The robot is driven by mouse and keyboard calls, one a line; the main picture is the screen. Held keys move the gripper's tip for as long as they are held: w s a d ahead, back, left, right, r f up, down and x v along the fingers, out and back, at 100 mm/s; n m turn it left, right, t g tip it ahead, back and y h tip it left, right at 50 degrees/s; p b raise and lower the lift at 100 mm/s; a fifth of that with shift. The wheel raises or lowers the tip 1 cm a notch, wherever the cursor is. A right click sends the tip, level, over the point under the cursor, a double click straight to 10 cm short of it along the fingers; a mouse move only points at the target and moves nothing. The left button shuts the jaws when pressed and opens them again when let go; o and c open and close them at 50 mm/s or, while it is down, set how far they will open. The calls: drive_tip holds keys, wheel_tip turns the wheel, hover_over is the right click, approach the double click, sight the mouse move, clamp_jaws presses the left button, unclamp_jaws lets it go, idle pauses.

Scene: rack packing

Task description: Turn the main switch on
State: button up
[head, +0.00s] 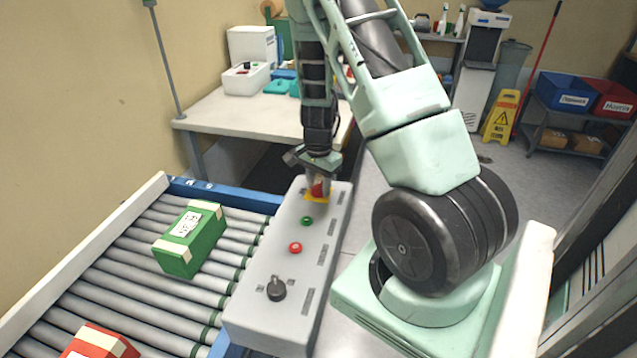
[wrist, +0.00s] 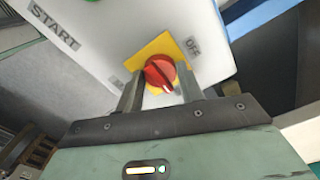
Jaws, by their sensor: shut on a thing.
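The main switch is a red rotary knob (wrist: 160,72) on a yellow plate (wrist: 146,50), at the far end of the grey control box (head: 258,235). It also shows as a red knob in the head view (head: 317,189), partly covered by my gripper (head: 319,178). In the wrist view the two fingers of my gripper (wrist: 162,90) stand on either side of the knob, shut on it. A white mark on the knob points toward the gripper side, away from the OFF label (wrist: 193,46). The label behind the left finger is partly hidden.
The box also bears a green button (head: 306,221), a red button (head: 295,248) and a black selector knob (head: 276,289). A roller conveyor (head: 130,275) at left carries a green box (head: 189,240) and a red box (head: 100,343). A white table (head: 225,115) stands behind.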

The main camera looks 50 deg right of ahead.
sight(318, 186)
idle(0.4)
drive_tip(key=o, duration=1)
wheel_tip(318, 186, up, 18)
drive_tip(key=shift+f+p, duration=0.25)
drive_tip(key=shift+p, duration=0.05)
drive_tip(key=shift+a, duration=0.1)
